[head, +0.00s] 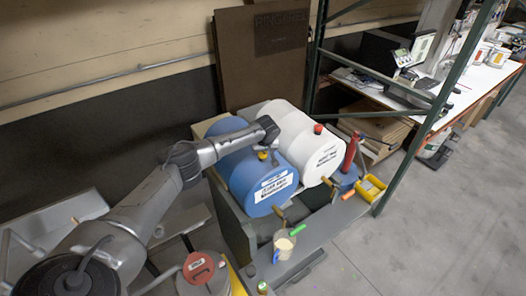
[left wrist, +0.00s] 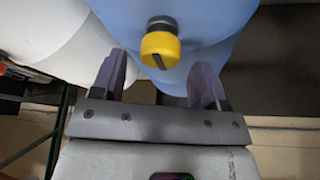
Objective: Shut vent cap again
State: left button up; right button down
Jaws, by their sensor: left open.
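The yellow vent cap (head: 263,155) sits on the upper front of the blue drum (head: 262,188), which lies on its side in the rack. In the left wrist view the yellow cap (left wrist: 160,47) has a dark slot and sits on a black neck. I cannot tell how tightly it is seated. My left gripper (head: 270,146) is right by the cap, above the drum. In the left wrist view its two purple-grey fingers (left wrist: 158,82) are apart and empty, with the cap beyond the gap between them. My right gripper is not in view.
A white drum (head: 318,160) with a red cap (head: 318,128) lies beside the blue one. Brass taps (head: 281,214) stick out in front, near a beaker (head: 283,246). A red pump (head: 350,152) and yellow tray (head: 371,189) stand right. A green rack post (head: 436,105) rises farther right.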

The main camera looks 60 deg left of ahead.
pick_arm(q)
jog(key=shift+x, duration=0.85)
jog(key=shift+c, duration=0.3)
jog(key=c, duration=0.8)
